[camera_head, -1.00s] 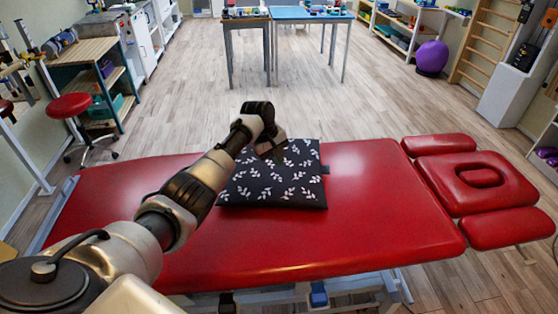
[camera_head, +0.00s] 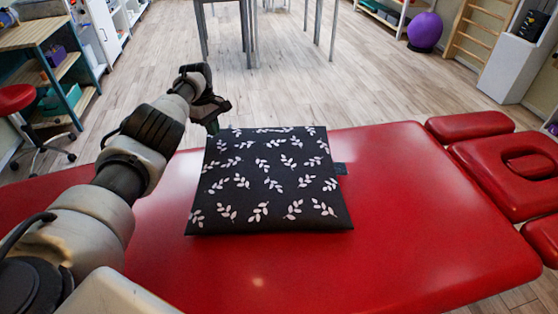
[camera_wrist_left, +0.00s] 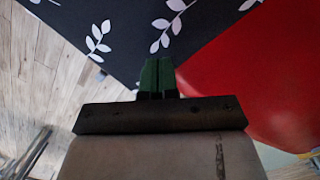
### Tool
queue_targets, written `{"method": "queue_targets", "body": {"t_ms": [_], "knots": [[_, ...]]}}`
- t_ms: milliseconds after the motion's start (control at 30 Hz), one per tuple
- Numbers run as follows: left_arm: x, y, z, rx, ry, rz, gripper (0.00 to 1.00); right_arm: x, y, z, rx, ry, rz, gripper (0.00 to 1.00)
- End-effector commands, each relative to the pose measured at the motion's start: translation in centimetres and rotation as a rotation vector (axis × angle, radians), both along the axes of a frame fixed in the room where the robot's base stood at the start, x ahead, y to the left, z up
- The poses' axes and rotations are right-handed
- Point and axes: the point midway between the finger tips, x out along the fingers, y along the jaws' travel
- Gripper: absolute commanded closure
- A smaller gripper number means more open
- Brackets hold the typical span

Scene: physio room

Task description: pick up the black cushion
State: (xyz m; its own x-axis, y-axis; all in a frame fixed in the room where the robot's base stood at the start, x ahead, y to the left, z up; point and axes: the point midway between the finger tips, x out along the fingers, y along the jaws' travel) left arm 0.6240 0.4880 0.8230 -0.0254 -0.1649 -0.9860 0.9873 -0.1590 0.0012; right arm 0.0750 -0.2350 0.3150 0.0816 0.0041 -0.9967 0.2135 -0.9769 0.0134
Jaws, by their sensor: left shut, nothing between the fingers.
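The black cushion (camera_head: 266,182) with white leaf sprigs lies flat on the red treatment table (camera_head: 420,200). A small dark tab sticks out from its right side. My left gripper (camera_head: 212,126) is at the cushion's far left corner, beyond its back edge. In the left wrist view the green fingers (camera_wrist_left: 157,75) are shut together with nothing between them. There the cushion (camera_wrist_left: 120,28) fills the top, close to the fingertips; I cannot tell whether they touch. My right gripper is not in view.
The table's separate headrest pads (camera_head: 510,165) are at the right. A red stool (camera_head: 15,98) and a shelf unit (camera_head: 50,75) stand at the left. A purple ball (camera_head: 424,32) sits at the back right.

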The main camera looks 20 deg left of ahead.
Motion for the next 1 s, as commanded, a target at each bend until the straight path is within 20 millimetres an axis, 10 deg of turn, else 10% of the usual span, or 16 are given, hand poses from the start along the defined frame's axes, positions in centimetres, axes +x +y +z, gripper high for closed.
{"method": "queue_targets", "body": {"t_ms": [467,1000], "knots": [[-1.0,-4.8,0.3,-0.002,0.002,-0.006,1.0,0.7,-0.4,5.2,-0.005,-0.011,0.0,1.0],[-2.7,-15.4,0.2,-0.003,0.001,-0.008,1.0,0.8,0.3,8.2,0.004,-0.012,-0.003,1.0]]}}
